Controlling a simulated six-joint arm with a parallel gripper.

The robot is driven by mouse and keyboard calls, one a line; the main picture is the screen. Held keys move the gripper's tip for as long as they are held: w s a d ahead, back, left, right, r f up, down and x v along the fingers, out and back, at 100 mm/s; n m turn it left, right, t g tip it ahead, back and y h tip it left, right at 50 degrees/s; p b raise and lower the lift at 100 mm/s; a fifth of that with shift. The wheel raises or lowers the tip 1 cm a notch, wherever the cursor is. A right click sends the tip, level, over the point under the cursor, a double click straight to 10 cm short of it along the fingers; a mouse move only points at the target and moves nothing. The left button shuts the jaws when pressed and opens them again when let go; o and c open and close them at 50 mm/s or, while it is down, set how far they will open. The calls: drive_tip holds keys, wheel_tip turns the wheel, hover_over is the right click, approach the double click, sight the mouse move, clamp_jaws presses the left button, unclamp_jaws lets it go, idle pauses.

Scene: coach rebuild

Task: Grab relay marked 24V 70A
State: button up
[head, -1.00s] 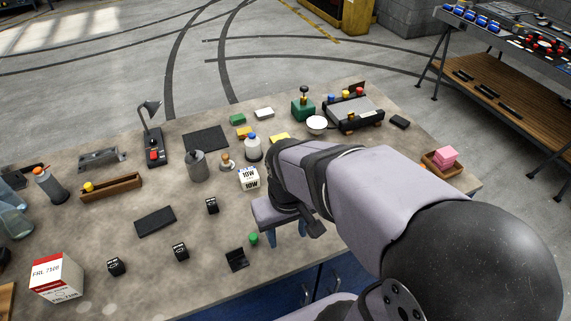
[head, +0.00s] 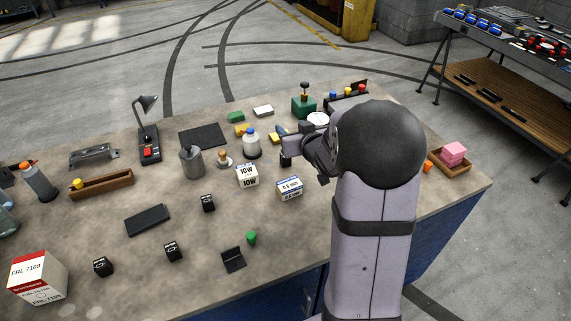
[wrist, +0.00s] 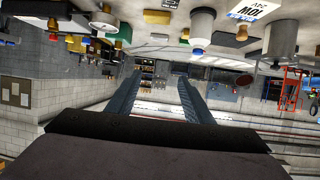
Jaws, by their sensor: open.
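Several small black blocks with white markings, which look like relays, stand on the table in the head view: one near the middle (head: 208,203), one lower (head: 172,251) and one at lower left (head: 103,267). Their markings are too small to read, so I cannot tell which is 24V 70A. My gripper (head: 290,148) is over the right part of the table, away from these blocks and partly hidden by my arm. In the wrist view its two fingers (wrist: 163,82) are apart with nothing between them.
A 10W box (head: 247,175) and a 0.6 mm box (head: 289,188) stand between the blocks and my arm. A grey can (head: 191,162), white bottle (head: 251,145), lamp (head: 149,140) and FRL 7108 box (head: 38,278) stand around. A dark mat (head: 147,219) lies left.

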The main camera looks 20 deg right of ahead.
wheel_tip(320, 180, down, 14)
drive_tip(key=shift+s+a+r, duration=0.1)
drive_tip(key=shift+r, duration=0.15)
drive_tip(key=shift+p+x, duration=1.05)
drive_tip(key=shift+x, duration=0.6)
drive_tip(key=shift+p+x, duration=0.8)
drive_tip(key=shift+x, duration=1.25)
drive_tip(key=shift+r, duration=0.1)
drive_tip(key=shift+c, duration=0.6)
drive_tip(key=c, duration=1)
